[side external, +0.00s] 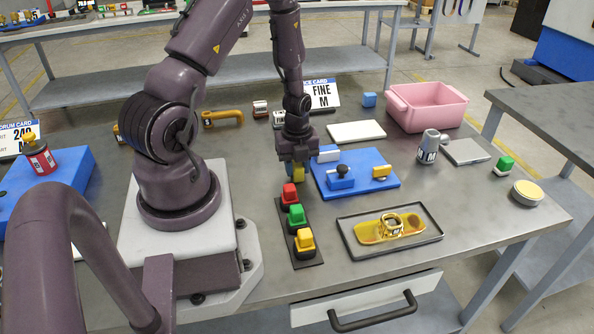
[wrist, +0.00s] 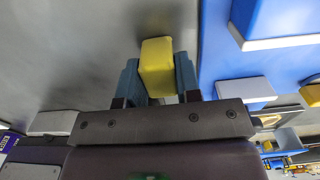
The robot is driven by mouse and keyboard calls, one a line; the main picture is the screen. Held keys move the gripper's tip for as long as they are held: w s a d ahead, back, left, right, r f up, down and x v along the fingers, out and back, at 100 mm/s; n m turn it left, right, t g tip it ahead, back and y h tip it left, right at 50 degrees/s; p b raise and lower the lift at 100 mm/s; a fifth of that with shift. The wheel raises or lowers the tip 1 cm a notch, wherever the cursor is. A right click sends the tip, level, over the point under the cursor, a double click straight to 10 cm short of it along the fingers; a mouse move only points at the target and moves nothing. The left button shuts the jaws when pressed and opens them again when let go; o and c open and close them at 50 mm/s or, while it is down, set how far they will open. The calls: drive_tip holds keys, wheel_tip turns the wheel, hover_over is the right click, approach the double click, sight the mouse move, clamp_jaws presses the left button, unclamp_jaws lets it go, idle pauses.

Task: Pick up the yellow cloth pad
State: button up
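My gripper (side external: 298,168) points down between the blue fixture plate and the row of buttons. In the wrist view, its two fingers (wrist: 158,78) are closed against both sides of a yellow block-shaped pad (wrist: 157,62), which sticks out past the fingertips. I cannot tell whether the pad is clear of the table.
A button strip (side external: 282,214) with red, green and yellow buttons stands just in front. The blue fixture plate (side external: 378,184) is close on the right. A dark tray (side external: 428,237) holds a yellow part with a ring. A pink bin (side external: 430,108) stands at the back right.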

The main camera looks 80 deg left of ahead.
drive_tip(key=shift+c, duration=0.4)
wheel_tip(320, 180, up, 10)
idle(0.4)
